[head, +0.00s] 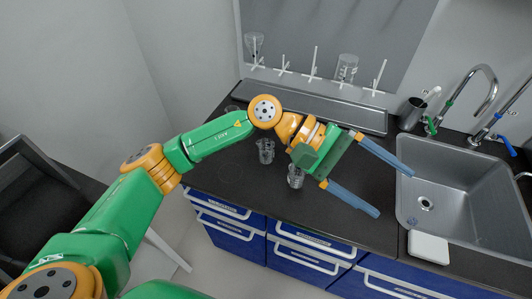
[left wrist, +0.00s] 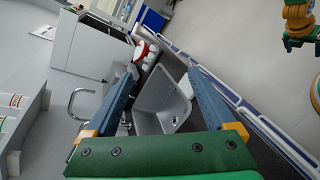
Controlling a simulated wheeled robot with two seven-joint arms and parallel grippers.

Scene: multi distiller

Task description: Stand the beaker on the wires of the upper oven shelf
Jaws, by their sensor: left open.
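Two clear glass beakers stand on the black counter: one beaker (head: 266,152) behind, and another beaker (head: 295,177) nearer the front edge, beside my left gripper's body. I cannot tell which one the task means. My left gripper (head: 394,192) is open and empty, its blue fingers spread and reaching right, over the counter towards the sink. In the left wrist view the open fingers (left wrist: 163,76) have nothing between them but the sink behind. The oven and its wire shelf cannot be made out.
The steel sink (head: 465,205) with taps lies at the right, with a white block (head: 429,248) at its front left corner. A peg rack (head: 313,62) with hanging glassware stands behind the counter. Blue drawers (head: 300,264) are below. A dark open-looking unit (head: 30,195) stands left.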

